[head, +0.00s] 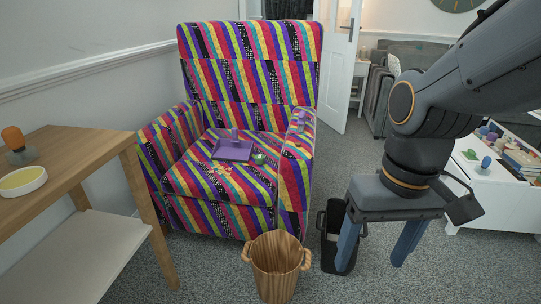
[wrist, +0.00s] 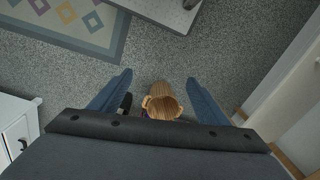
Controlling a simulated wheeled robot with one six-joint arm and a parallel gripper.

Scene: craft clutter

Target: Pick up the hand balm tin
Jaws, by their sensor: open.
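I cannot pick out the hand balm tin for certain. A small green round thing (head: 259,158) lies on the striped armchair's seat, beside a purple tray (head: 233,150); it is too small to identify. A round white dish or tin with a yellow inside (head: 22,181) stands on the wooden table at the left. My gripper (head: 378,248) is open and empty, pointing down over the floor in front of the chair, well apart from both. In the wrist view my gripper (wrist: 159,77) shows two spread blue fingers with nothing between them but floor and a basket below.
The striped armchair (head: 222,190) stands against the wall. A wooden bucket (head: 276,262) and a black bin (head: 331,250) stand on the carpet before it. The wooden table (head: 75,160) is at left; a white cabinet (head: 490,190) with clutter is at right.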

